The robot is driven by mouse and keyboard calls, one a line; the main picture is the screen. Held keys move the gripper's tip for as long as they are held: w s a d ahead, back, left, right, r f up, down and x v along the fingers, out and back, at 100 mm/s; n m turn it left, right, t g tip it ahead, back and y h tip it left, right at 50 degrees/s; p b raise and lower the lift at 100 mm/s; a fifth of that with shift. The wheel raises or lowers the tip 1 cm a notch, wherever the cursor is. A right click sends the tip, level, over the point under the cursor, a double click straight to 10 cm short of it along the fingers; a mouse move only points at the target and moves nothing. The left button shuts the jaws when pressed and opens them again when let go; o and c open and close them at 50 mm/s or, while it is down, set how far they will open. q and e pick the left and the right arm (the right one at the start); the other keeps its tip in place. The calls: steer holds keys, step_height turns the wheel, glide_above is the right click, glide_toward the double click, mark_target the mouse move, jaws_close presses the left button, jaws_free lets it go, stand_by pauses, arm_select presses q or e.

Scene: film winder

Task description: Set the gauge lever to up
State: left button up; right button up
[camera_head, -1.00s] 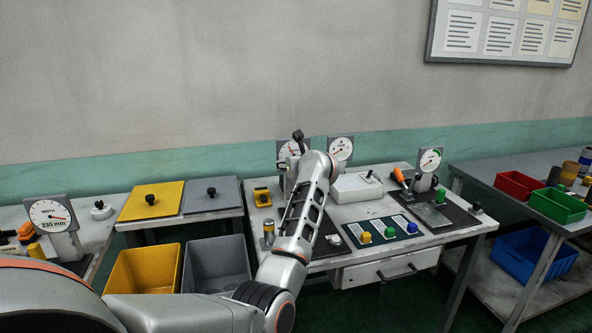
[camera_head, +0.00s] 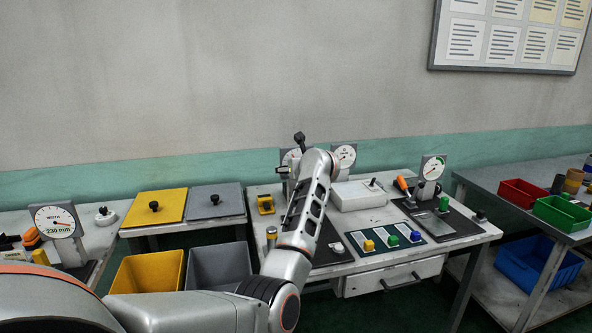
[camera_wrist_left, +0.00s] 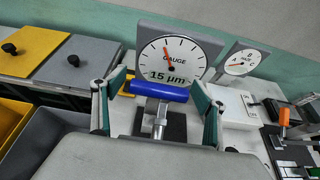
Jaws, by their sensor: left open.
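The gauge (camera_wrist_left: 171,60) is a grey plate with a white round dial reading 15 µm, in the middle of the left wrist view. In the head view its dial (camera_head: 290,157) is partly hidden by my arm. In front of it is a lever with a blue cylindrical handle (camera_wrist_left: 158,91) on a shiny metal rod (camera_wrist_left: 159,126). My left gripper (camera_wrist_left: 160,97) is open, with one finger at each end of the blue handle. I cannot tell whether they touch it.
A second dial marked A and B (camera_wrist_left: 242,62) and a white box (camera_wrist_left: 232,106) with a switch stand to the right. A yellow lid (camera_head: 155,207) and a grey lid (camera_head: 213,201) with black knobs lie left. Coloured buttons (camera_head: 391,241) sit on the bench front.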

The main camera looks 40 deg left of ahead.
arm_select(q)
steer(key=shift+s+d, duration=0.1)
steer(key=shift+s+d, duration=0.15)
steer(key=shift+d, duration=0.15)
steer(key=v, duration=0.6)
steer(key=shift+s+r, duration=0.2)
steer(key=shift+r, duration=0.05)
steer(key=shift+d, duration=0.1)
